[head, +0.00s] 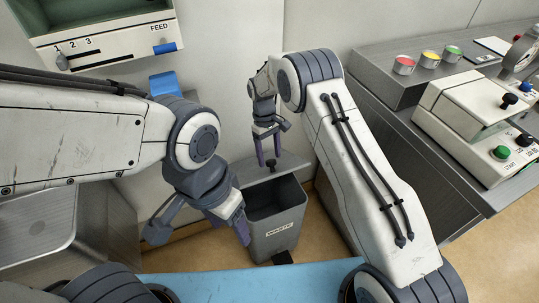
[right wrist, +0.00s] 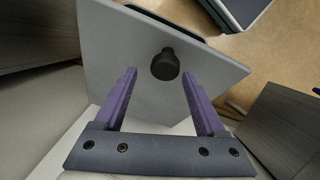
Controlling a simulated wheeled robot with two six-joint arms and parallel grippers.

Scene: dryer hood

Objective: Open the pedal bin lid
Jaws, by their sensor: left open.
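The grey pedal bin (head: 283,240), labelled WASTE, stands on the floor at lower centre. Its grey lid (head: 290,164) has a black knob (head: 271,164). The dark inside of the bin shows in front of the lid, so the lid does not cover the whole opening. A black pedal (head: 284,257) is at the bin's foot. My right gripper (head: 269,161) is open above the lid. In the right wrist view its fingers (right wrist: 161,85) are spread, with the knob (right wrist: 165,64) ahead between them and not gripped. My left gripper (head: 240,229) is open, left of the bin's front.
A grey cabinet (head: 390,150) with coloured buttons and control boxes (head: 480,115) is at the right. A panel marked FEED (head: 130,45) is at upper left. A blue surface (head: 250,284) lies in front of the bin. Tan floor shows around the bin.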

